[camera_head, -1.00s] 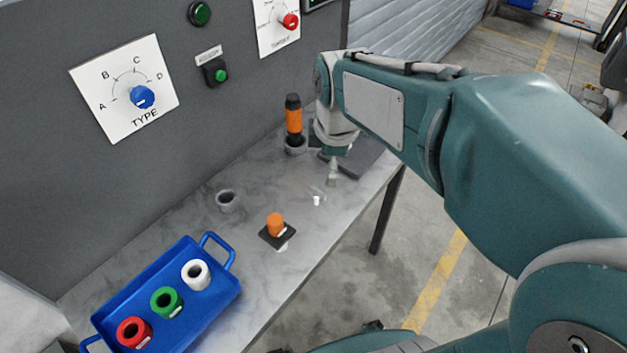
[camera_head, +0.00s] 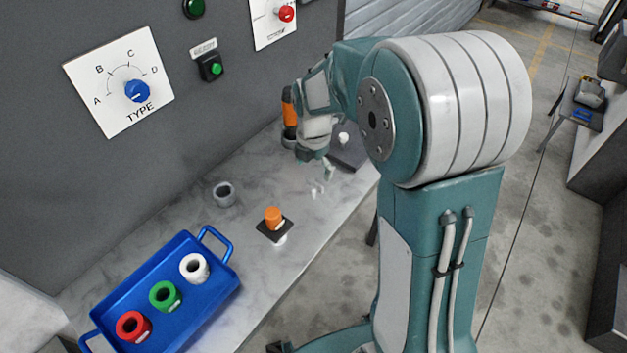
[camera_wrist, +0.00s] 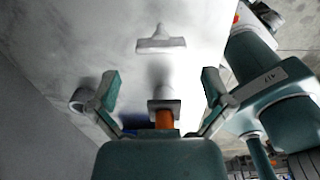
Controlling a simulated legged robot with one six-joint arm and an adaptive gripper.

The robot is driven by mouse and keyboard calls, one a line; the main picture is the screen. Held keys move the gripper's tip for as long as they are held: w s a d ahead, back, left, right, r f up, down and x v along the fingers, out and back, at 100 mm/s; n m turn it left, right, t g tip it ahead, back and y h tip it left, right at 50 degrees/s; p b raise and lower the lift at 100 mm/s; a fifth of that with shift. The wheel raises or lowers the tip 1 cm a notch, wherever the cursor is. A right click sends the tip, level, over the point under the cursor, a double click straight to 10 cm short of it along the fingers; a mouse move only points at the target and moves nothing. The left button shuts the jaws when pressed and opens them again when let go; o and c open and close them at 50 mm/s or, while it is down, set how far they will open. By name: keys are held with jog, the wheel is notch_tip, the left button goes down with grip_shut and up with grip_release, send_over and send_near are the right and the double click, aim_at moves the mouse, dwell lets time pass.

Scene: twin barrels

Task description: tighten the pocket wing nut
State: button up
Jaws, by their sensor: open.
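My gripper (camera_head: 326,172) points down low over the table in the head view. Its two teal fingers stand apart with nothing held between them in the wrist view (camera_wrist: 161,88). A pale grey T-shaped piece, which looks like a wing nut (camera_wrist: 161,44), lies past the fingers in the wrist view. A small white piece (camera_head: 314,193) sits on the table just below the gripper in the head view; I cannot tell if it is the same piece. An orange block on a dark square plate (camera_head: 273,217) stands nearer the tray; it also shows in the wrist view (camera_wrist: 164,118).
A blue tray (camera_head: 222,292) with red, green and white rings stands at the front left. A grey ring (camera_head: 224,195) lies near the panel. An orange and black bottle-like item (camera_head: 288,108) is partly hidden behind my wrist. The table between ring and block is clear.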

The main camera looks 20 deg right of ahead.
aim_at(314, 181)
jog(key=shift+f, duration=2.4)
jog(key=c, duration=1)
jog(key=shift+o, duration=0.2)
